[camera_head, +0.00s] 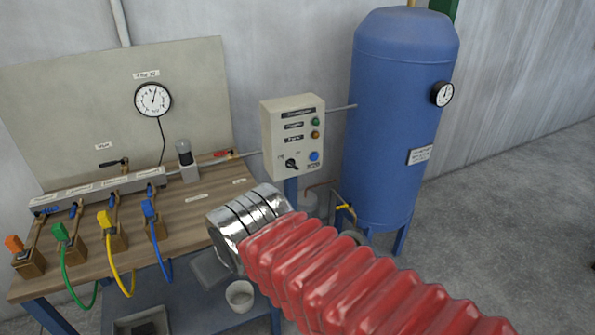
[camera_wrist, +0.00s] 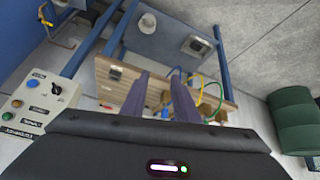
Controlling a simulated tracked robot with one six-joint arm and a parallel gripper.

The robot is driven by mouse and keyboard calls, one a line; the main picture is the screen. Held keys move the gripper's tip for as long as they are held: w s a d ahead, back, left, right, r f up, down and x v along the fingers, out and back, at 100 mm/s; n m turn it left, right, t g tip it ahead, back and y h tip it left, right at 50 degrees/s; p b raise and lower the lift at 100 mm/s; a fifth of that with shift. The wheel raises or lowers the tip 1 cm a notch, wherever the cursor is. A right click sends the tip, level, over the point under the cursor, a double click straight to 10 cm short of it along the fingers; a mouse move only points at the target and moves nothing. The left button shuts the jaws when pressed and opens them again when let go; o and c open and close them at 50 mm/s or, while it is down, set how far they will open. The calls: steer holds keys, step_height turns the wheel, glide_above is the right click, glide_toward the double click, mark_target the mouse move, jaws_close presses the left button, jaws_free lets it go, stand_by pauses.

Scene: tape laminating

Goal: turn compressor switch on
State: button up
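The compressor control box (camera_head: 293,138) is a pale panel on a blue post beside the blue tank. Its black rotary switch (camera_head: 291,163) sits low on the left of the face; its setting is too small to tell. In the wrist view the box shows at the left edge, turned over, with the black switch (camera_wrist: 57,89) near its top right. My gripper (camera_wrist: 159,76) is open and empty, its two dark fingers apart, with the box off to their left. In the head view my red-sleeved arm hides the fingers.
A blue tank (camera_head: 404,130) with a gauge stands right of the box. A wooden workbench (camera_head: 200,207) with coloured hoses and a backboard (camera_head: 85,100) is at left. A green drum-like object (camera_wrist: 295,120) shows at right in the wrist view. Floor at right is clear.

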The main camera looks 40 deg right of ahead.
steer(key=w+d+f+t+h, duration=0.1)
steer(key=w+d+t+h, duration=0.1)
steer(key=w+d, duration=0.7)
steer(key=n+t+h, duration=0.2)
steer(key=n+t, duration=0.2)
steer(key=t, duration=0.1)
glide_toward(294, 167)
steer(key=s+a+f, duration=0.1)
steer(key=a+f, duration=0.1)
steer(key=a, duration=0.3)
steer(key=s+d+f+n+t, duration=0.1)
steer(key=s+d+t, duration=0.3)
steer(key=s, duration=0.1)
steer(key=shift+n, duration=0.4)
steer(key=shift+w+f, duration=0.1)
steer(key=x, duration=1.3)
steer(key=shift+w, duration=0.15)
